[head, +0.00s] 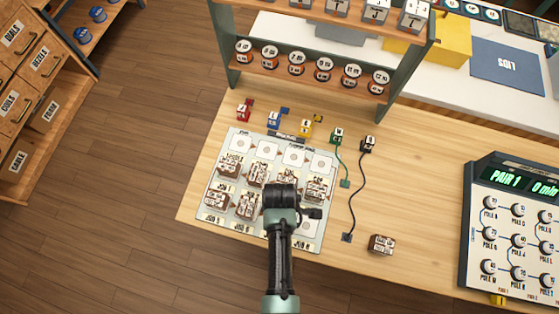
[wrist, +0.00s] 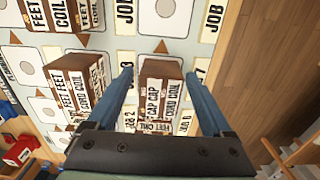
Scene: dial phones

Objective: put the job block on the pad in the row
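The pale mat (head: 203,208) on the table carries rows of pads with several brown, white-labelled job blocks. Blocks stand at the mat's left (head: 229,168) and right (head: 317,188). My gripper (head: 281,193) is over the mat's lower right middle; its fingers are hidden in the head view. In the wrist view my gripper (wrist: 161,78) has its two blue fingers apart, one on each side of a block (wrist: 160,97) labelled with cap, cord and coil words. Gaps show beside the block. Another block (wrist: 80,88) stands to its left. One block (head: 381,244) lies off the mat, on bare table.
The far row of pads (head: 243,142) is empty. Small red, blue, yellow, green and black plugs stand behind the mat, two with cords (head: 360,190). A shelf rack (head: 310,75) stands at the back. A dial console (head: 515,230) stands at the right.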

